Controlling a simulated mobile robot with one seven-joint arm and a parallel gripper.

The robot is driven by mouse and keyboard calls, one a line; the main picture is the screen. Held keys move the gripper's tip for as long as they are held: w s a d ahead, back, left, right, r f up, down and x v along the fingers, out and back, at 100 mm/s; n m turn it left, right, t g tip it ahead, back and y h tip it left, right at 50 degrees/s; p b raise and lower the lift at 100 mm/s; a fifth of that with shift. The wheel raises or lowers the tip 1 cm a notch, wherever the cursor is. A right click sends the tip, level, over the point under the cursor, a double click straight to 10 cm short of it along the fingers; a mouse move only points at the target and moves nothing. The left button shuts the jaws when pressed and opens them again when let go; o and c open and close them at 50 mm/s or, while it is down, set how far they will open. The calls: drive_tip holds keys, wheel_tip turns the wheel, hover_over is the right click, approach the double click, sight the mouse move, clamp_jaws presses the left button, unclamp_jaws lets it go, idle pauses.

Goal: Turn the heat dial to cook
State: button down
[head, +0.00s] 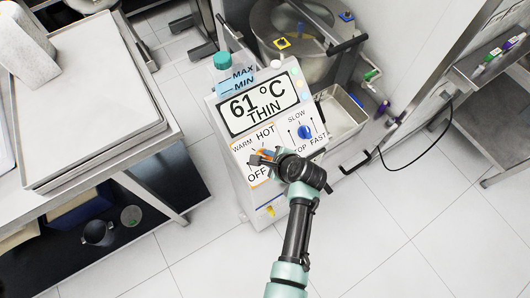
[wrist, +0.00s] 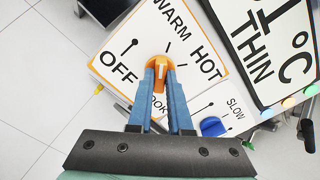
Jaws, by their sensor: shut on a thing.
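The heat dial (wrist: 158,72) is an orange knob with a white line, on a white panel marked OFF, WARM, HOT and a partly covered word ending in OOK. My gripper (wrist: 160,74) is shut on the dial, with one blue finger on each side. In the wrist view the white line runs roughly up and down; I cannot tell which end is the pointer. In the head view the dial (head: 267,151) is mostly hidden by my gripper (head: 262,157). The display (head: 263,106) above the dial reads 61 °C and THIN.
A blue speed dial (head: 305,131), marked SLOW, FAST and a partly hidden word, sits right beside the heat panel. A green-capped bottle (head: 222,62) stands behind the display. A metal bench with trays (head: 90,95) is at the left. White floor (head: 400,240) is open at the right.

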idle(0.3)
drive_tip(key=shift+r+m+p, duration=0.15)
drive_tip(key=shift+m+p, duration=1.3)
drive_tip(key=shift+m, duration=0.85)
